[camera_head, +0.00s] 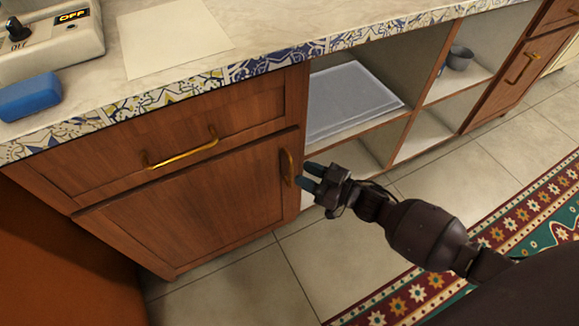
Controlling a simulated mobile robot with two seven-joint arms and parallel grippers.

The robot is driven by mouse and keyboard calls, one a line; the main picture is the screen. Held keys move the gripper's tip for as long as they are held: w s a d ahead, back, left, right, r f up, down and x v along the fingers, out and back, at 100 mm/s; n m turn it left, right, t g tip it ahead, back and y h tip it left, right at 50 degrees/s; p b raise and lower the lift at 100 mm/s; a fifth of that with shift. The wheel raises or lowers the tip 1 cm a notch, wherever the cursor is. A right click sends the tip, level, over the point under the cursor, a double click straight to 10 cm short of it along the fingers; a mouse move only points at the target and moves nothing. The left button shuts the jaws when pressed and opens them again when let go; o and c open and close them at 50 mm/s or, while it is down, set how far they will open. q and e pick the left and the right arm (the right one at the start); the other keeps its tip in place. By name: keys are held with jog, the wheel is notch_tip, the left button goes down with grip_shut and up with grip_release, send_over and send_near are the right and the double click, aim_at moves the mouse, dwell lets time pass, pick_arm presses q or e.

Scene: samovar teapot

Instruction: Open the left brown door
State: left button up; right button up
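The left brown door (200,215) is the lower cabinet front and is shut, with a vertical brass handle (287,168) near its right edge. My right gripper (306,176) is just to the right of this handle, its dark blue fingertips pointing left at it. The two fingers are apart, with a gap between them. I cannot tell whether the fingertips touch the handle. My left gripper is not in view.
A brown drawer (190,135) with a horizontal brass handle (181,154) is above the door. Open shelves to the right hold a grey tray (350,100) and a small pot (459,58). A blue block (30,97) lies on the counter. Tiled floor in front is clear beside a patterned rug (500,235).

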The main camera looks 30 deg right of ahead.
aim_at(291, 185)
jog(key=shift+b+x, duration=0.45)
jog(key=shift+x, duration=1.9)
jog(key=shift+c, duration=0.3)
grip_shut()
